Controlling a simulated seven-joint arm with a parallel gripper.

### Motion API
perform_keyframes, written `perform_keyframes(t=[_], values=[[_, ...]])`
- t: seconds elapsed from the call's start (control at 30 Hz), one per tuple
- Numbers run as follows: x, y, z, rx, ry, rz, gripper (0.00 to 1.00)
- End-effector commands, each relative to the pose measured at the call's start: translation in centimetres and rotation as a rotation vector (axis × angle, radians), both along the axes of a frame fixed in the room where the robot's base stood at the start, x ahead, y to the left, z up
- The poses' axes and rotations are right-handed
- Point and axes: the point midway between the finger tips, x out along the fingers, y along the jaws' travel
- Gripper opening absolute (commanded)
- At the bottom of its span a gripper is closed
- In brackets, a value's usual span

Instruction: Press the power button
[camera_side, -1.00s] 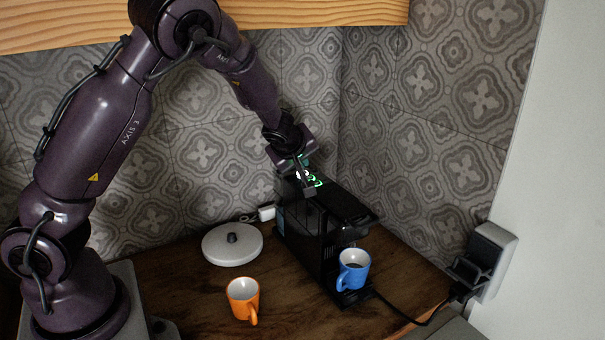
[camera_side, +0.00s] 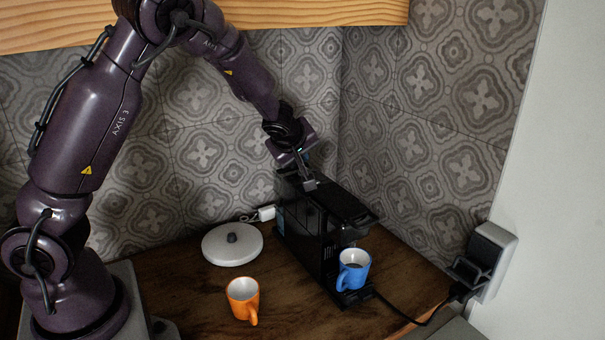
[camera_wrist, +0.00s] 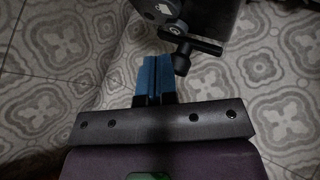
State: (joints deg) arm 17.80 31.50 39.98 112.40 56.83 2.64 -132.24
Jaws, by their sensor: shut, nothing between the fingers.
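The black coffee machine (camera_side: 330,225) stands on the wooden counter at right of centre in the side view. No green lights show on its top, and I cannot pick out the power button. My gripper (camera_side: 309,186) is shut and empty, pointing down at the rear part of the machine's top. Its tip is at or very close to that surface; I cannot tell whether it touches. In the wrist view the gripper's blue fingertips (camera_wrist: 153,72) are together, beside a dark part with a lever-like piece that I cannot identify for sure.
A blue mug (camera_side: 353,271) with dark liquid stands at the machine's front. An orange mug (camera_side: 243,299) and a white round lid (camera_side: 232,246) stand to the left on the counter (camera_side: 185,290). A black cord runs to a wall socket (camera_side: 490,258). Tiled walls close in behind.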

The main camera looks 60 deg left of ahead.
Motion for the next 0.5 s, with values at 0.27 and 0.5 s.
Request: perform_keyframes(t=[0.27, 0.5], values=[[0.0, 0.1, 0.7, -0.003, -0.003, 0.002, 0.0], [0.0, 0.1, 3.3, -0.002, -0.006, 0.003, 0.0]])
